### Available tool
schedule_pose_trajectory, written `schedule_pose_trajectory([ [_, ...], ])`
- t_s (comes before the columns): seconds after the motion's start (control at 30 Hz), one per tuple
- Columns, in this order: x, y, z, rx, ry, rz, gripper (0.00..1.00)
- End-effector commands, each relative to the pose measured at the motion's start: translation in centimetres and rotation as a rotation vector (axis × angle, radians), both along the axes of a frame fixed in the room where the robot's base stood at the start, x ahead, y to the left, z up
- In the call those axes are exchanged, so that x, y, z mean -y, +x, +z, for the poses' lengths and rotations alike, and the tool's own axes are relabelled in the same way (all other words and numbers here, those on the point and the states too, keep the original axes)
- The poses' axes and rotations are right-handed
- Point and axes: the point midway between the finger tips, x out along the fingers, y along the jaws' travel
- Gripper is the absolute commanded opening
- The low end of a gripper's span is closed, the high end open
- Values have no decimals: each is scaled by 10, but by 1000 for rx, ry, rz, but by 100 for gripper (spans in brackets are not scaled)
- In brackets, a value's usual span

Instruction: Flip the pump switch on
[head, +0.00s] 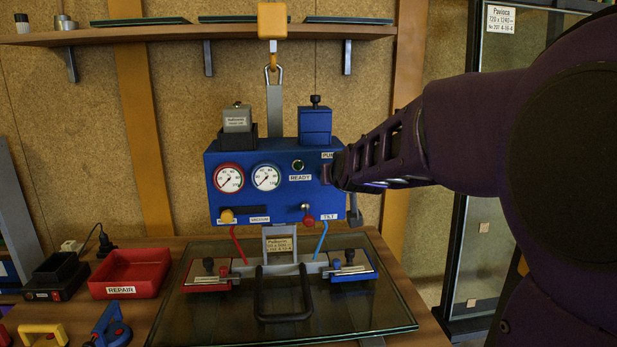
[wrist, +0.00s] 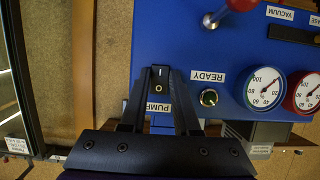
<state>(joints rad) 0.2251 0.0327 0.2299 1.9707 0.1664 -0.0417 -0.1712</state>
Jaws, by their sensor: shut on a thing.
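The blue pump unit (head: 285,195) hangs over the glass, its PUMP label partly hidden behind my gripper in the head view. My gripper (head: 333,170) reaches in from the right to the panel's upper right corner. In the wrist view the small black pump switch (wrist: 159,78) shows a light line mark and a yellowish ring mark. My gripper (wrist: 160,90) has its two dark fingers on either side of the switch, shut on it. The PUMP label (wrist: 158,107) lies between the fingers. The rocker's exact tilt is hard to tell.
The READY lamp (wrist: 208,97) beside the switch looks dark green. A red-knobbed lever (head: 308,217) is lower on the panel, and two gauges (head: 265,177) are to the left. Below are a glass pane (head: 380,315) and a red REPAIR tray (head: 130,290). A tall glass frame (head: 490,170) stands at right.

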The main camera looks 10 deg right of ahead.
Motion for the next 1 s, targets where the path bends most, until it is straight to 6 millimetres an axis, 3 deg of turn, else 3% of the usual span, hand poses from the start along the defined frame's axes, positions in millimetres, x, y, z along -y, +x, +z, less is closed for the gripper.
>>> schedule_pose_trajectory([
  [0.53,-1,1,-12,173,0,3,0],
  [1.0,-1,1,-6,262,0,1,0],
])
